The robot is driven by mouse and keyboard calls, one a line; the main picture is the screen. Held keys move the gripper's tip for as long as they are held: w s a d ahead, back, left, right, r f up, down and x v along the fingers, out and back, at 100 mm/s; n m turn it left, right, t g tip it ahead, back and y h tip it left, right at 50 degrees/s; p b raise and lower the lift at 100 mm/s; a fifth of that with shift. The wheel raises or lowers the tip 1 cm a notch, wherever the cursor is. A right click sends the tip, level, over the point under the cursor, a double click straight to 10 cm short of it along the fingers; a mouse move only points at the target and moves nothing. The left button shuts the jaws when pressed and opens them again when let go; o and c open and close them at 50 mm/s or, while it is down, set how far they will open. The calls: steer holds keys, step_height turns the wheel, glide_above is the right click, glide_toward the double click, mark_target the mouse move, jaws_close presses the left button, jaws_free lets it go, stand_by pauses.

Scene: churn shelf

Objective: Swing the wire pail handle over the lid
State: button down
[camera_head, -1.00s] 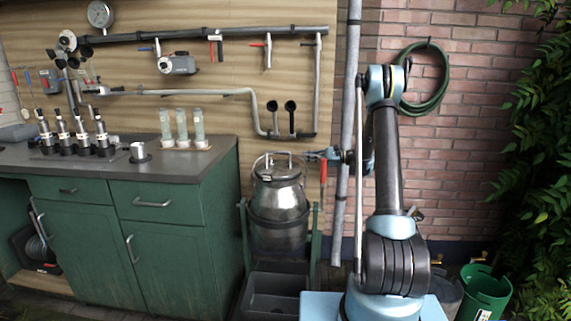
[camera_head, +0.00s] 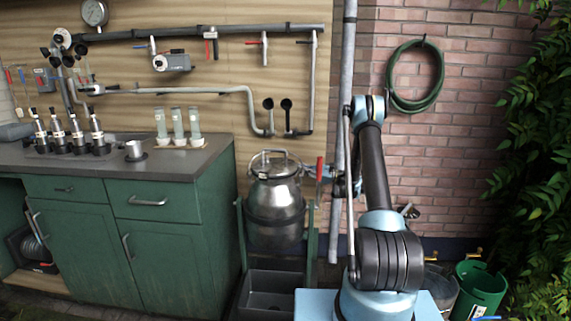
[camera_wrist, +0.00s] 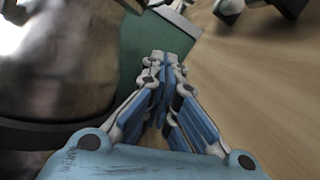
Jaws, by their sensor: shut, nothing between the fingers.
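The pail is a steel churn (camera_head: 275,205) with a round lid (camera_head: 276,168), standing in a green frame. A thin, arched handle (camera_head: 268,152) shows at the top of the lid; its exact tilt is too small to tell. My gripper (camera_head: 308,169) is just right of the churn's upper part, partly hidden by my arm and a red lever. In the wrist view my gripper (camera_wrist: 164,58) is shut and empty. The blurred steel body of the churn (camera_wrist: 60,60) fills the left of that view, and the handle cannot be made out there.
A red lever (camera_head: 319,180) stands upright between the churn and my arm. A grey bin (camera_head: 270,290) sits below the churn. The green cabinet (camera_head: 170,235) is close on the left, and a vertical pipe (camera_head: 341,130) runs behind my arm.

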steer(key=s+a+r, duration=0.1)
steer(key=a+r, duration=0.5)
steer(key=a, duration=0.3)
steer(key=shift+s+a, duration=0.3)
steer(key=shift+s, duration=0.1)
steer(key=shift+a+r, duration=0.15)
steer(key=shift+r, duration=0.05)
